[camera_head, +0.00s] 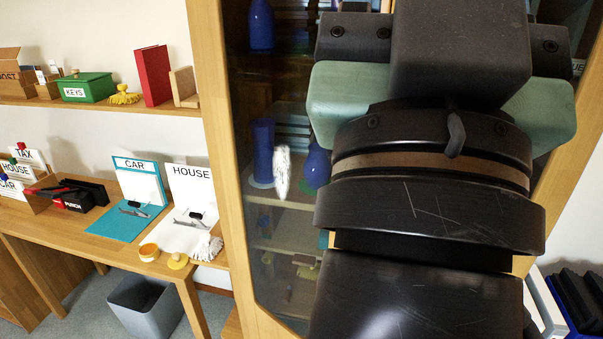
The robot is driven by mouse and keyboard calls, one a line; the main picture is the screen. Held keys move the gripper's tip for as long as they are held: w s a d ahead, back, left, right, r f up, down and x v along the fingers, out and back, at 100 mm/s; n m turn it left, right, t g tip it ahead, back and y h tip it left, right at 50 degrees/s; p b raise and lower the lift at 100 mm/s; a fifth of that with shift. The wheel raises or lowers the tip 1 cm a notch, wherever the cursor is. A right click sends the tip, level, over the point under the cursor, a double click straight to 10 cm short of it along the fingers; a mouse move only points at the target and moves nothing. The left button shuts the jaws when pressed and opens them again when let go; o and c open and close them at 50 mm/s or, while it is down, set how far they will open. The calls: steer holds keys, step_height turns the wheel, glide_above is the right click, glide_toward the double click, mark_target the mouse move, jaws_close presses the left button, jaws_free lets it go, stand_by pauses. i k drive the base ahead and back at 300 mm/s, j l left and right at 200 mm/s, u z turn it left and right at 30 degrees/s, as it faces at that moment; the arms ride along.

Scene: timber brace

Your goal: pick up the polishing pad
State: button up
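A small yellow round pad with a knob (178,261) lies near the front right edge of the desk; it looks like the polishing pad, but it is small and I cannot be certain. An orange-rimmed round tin (149,252) sits just left of it, and a white fluffy item (207,248) lies to its right. My gripper (446,60) fills the upper right of the view, in front of the cabinet and well apart from the desk. Its dark body hides the fingertips, so I cannot see whether it is open or holds anything.
The wooden desk (100,250) also bears a blue CAR board (125,222), a white HOUSE board (191,200) and a black punch (82,193). A shelf above holds a green KEYS box (88,87) and a yellow brush (123,95). A grey bin (146,305) stands below.

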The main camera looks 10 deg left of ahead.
mark_target(209, 244)
steer(key=i+j, duration=0.2)
steer(key=j, duration=0.2)
steer(key=i+j, duration=0.15)
steer(key=j, duration=0.25)
steer(key=i+j, duration=0.2)
steer(key=j, duration=0.2)
steer(key=i+j, duration=0.15)
steer(key=j, duration=0.25)
steer(key=i+j, duration=0.2)
steer(key=j, duration=0.2)
steer(key=i+j, duration=0.15)
steer(key=j, duration=0.25)
steer(key=i, duration=0.5)
